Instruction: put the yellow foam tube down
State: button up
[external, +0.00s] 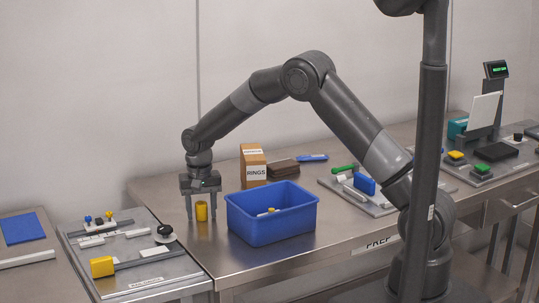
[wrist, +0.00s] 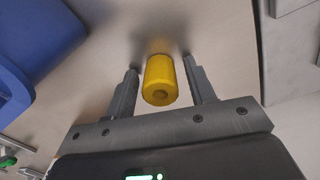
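The yellow foam tube (external: 202,211) stands upright on the steel table, left of the blue bin, in the external view. In the wrist view the tube (wrist: 160,80) sits between the two fingers, with a visible gap on each side. My gripper (external: 201,211) points down over the tube with its fingers on either side of it. In the wrist view my gripper (wrist: 160,88) is open and its fingers do not touch the tube.
The blue bin (external: 270,232) stands close on the right, with small items inside. A tray with a yellow block (external: 102,267) lies at the left. Bare table (external: 160,190) lies left of the tube.

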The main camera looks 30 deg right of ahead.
aim_at(201, 203)
notch_tip(201, 203, up, 12)
jog(key=shift+r, duration=0.2)
dwell(0.5)
jog(key=s+d+r+n+t, duration=0.1)
jog(key=s+d+r, duration=0.5)
jog(key=d+r, duration=0.25)
jog(key=s+d+r+t, duration=0.1)
jog(key=s+d+r, duration=0.6)
jog(key=d, duration=0.2)
jog(key=s+d+t, duration=0.1)
jog(key=s+d, duration=0.2)
jog(key=s, duration=0.4)
jog(key=s+d+n+t, duration=0.1)
jog(key=s+d, duration=0.3)
jog(key=s, duration=0.3)
jog(key=s+d+f+n+t, duration=0.1)
jog(key=s+d, duration=0.3)
jog(key=s, duration=0.3)
jog(key=shift+d+t, duration=0.25)
jog(key=shift+t, duration=0.05)
